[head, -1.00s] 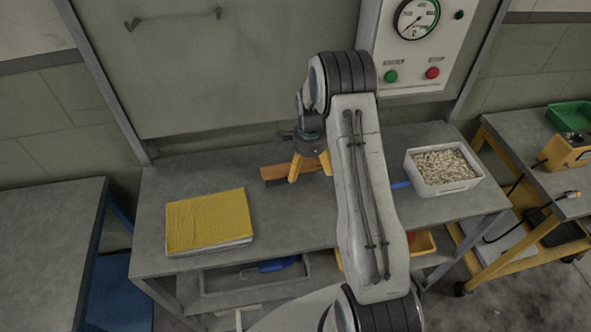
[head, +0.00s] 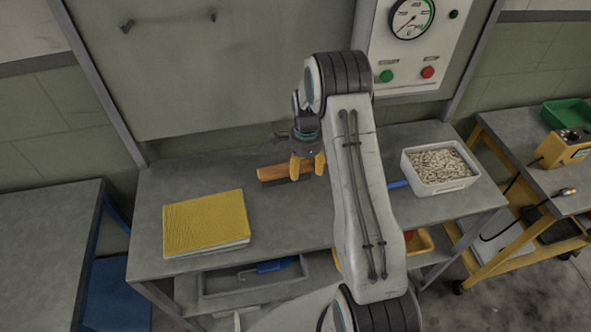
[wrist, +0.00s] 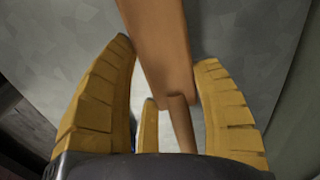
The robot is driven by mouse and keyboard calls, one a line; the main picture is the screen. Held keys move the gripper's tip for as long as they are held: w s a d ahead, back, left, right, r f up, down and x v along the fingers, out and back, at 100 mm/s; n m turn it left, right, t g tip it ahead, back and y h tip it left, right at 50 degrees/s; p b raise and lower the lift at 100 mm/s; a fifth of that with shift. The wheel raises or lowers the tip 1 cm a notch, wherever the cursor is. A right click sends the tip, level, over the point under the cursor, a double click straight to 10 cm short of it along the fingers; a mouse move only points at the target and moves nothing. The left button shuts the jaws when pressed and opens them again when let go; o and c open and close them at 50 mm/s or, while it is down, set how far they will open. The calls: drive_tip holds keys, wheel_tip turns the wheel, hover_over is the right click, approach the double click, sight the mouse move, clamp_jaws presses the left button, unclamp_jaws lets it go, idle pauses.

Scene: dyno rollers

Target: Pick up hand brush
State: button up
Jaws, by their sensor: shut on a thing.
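The hand brush (head: 273,174) has an orange-brown wooden body and dark bristles along its lower side. It is at the back middle of the grey workbench, and whether it touches the bench top is unclear. My gripper (head: 307,172) has yellow fingers and is shut on the brush near its right end. In the wrist view, the wooden body (wrist: 155,45) runs between the fingers of my gripper (wrist: 165,55), with a narrower handle part below. The bristles are hidden there.
A yellow cloth-like stack (head: 206,221) lies on the bench's left. A white bin of pale pellets (head: 438,186) stands at the right, with a blue item (head: 397,184) partly behind my arm. A gauge panel (head: 412,50) rises behind. Bench space between stack and arm is clear.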

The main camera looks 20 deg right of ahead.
sight(308, 168)
drive_tip(key=shift+r, duration=0.15)
drive_tip(key=shift+w+r, duration=0.1)
drive_tip(key=shift+r, duration=0.4)
drive_tip(key=r, duration=0.1)
drive_tip(key=r+b, duration=0.1)
drive_tip(key=r, duration=0.1)
drive_tip(key=shift+s+d+r+b, duration=0.15)
drive_tip(key=shift+s+d+b, duration=0.15)
drive_tip(key=shift+s+d, duration=0.1)
drive_tip(key=s+d+r, duration=0.2)
drive_tip(key=s+d+r+b, duration=0.1)
drive_tip(key=s+d+r, duration=0.1)
drive_tip(key=s+d, duration=0.1)
drive_tip(key=s+d+r+b, duration=0.1)
drive_tip(key=s+d+r, duration=0.1)
drive_tip(key=shift+s+d+r, duration=0.2)
drive_tip(key=shift+s+r, duration=0.05)
drive_tip(key=shift+s, duration=0.1)
drive_tip(key=o, duration=0.7)
drive_tip(key=shift+c, duration=0.2)
drive_tip(key=c, duration=0.6)
